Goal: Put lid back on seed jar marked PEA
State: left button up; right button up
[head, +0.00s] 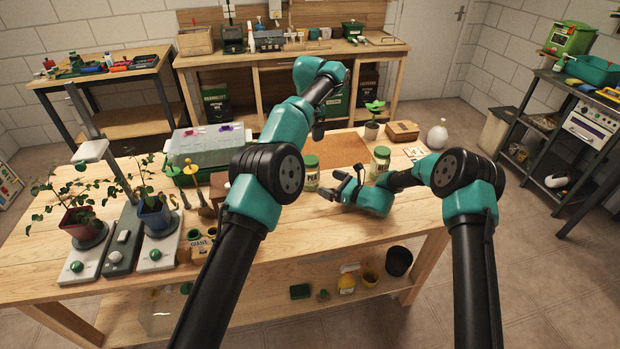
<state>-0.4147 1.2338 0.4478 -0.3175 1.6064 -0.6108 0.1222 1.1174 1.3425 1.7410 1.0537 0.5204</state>
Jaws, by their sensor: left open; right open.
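A glass jar with a green top (311,171) stands upright on the wooden bench near the middle. A second jar with a green top (381,160) stands further right, behind my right wrist. Their labels are too small to read surely, so I cannot tell which is marked PEA. I make out no separate loose lid. My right gripper (338,187) is open and low over the bench, between the two jars and nearer the front, apart from both.
A brown mat (335,150) lies behind the jars. A clear-lidded propagator (207,145) and potted plants (78,222) fill the left side. The front right bench is clear.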

jog(key=v, duration=0.9)
